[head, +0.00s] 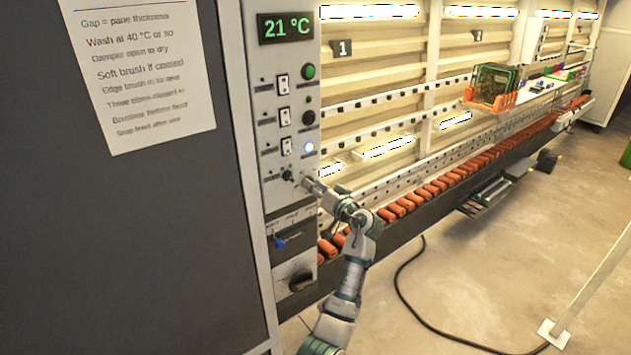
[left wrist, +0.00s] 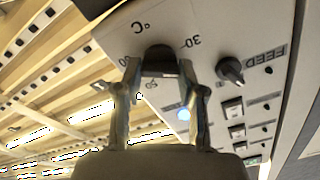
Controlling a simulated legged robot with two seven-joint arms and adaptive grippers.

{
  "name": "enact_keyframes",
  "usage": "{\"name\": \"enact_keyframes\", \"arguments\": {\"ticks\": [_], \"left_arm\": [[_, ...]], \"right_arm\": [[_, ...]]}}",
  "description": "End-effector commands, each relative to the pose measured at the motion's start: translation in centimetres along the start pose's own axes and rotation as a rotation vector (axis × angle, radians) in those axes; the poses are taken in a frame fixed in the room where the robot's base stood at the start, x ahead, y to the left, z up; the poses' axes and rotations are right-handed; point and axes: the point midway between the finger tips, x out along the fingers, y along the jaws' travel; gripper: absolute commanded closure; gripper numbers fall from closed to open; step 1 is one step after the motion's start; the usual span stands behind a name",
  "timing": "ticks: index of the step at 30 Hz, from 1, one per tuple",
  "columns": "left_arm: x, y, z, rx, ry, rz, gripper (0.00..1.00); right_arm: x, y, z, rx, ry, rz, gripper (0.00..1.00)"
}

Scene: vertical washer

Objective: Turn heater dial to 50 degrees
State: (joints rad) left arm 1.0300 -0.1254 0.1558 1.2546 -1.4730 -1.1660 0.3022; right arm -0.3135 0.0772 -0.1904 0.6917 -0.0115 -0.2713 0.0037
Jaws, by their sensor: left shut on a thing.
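The heater dial (left wrist: 160,57) is a dark round knob on the light control panel. In the left wrist view it sits between the two fingers of my left gripper (left wrist: 160,72), which is shut on it. Scale marks "°C" and "30" show beside it, and another number below it is too small to read surely. The dial's pointer is hidden. In the head view my left gripper (head: 306,179) reaches the panel's right edge and hides the dial. The green display (head: 286,27) reads 21 °C. My right gripper is not in view.
The black FEED knob (left wrist: 232,70) is close beside the dial; it also shows in the head view (head: 287,176). Switches (head: 284,114) and round buttons (head: 308,72) are above. A row of orange rollers (head: 420,197) runs right. A black cable (head: 410,290) lies on the floor.

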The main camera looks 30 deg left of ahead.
Motion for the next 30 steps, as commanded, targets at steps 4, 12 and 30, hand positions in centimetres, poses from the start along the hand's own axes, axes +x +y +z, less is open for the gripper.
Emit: {"name": "enact_keyframes", "arguments": {"ticks": [4,12,30], "left_arm": [[0.1,-0.3,-0.5,0.137,0.004,0.000,0.95],[0.1,-0.2,-0.4,0.394,0.002,-0.001,0.95],[0.1,-0.2,-0.4,0.966,0.001,-0.001,0.95]], "right_arm": [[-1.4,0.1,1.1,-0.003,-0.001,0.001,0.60],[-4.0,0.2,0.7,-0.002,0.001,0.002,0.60],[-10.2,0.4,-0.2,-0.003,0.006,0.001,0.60]]}}
